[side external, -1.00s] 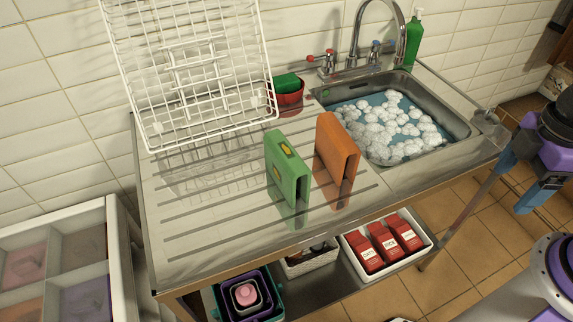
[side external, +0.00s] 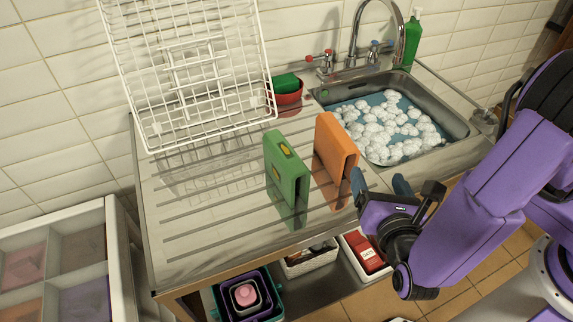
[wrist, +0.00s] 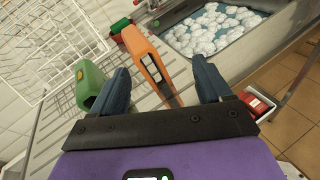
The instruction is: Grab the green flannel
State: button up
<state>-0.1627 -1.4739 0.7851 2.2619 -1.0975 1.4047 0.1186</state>
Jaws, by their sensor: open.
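The green flannel (side external: 287,168) stands upright, folded, on the metal draining board, with a yellow patch on its side. In the wrist view the green flannel (wrist: 89,84) is at the left, outside the left finger. An orange folded flannel (side external: 336,147) stands just right of it; in the wrist view the orange one (wrist: 150,66) shows between my fingers, farther off. My gripper (side external: 381,185) is open and empty, at the board's front edge, right of both flannels. Its fingers also show in the wrist view (wrist: 161,72).
A white wire rack (side external: 190,70) stands at the back left. A red bowl (side external: 289,100) with a green sponge is behind the flannels. The sink (side external: 447,112) with suds is at the right. The board's front left is clear.

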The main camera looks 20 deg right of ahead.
aim_at(289, 166)
jog(key=s+a+f+n+t+y, duration=0.35)
jog(key=a+n+y, duration=0.4)
jog(key=a, duration=0.25)
jog(key=shift+h, duration=0.25)
jog(key=w, duration=0.6)
jog(key=w+a, duration=0.1)
jog(key=w, duration=0.4)
jog(key=w+f, duration=0.1)
jog(key=w, duration=0.5)
jog(key=shift+w+a, duration=0.15)
jog(key=shift+w, duration=0.15)
jog(key=c, duration=1.1)
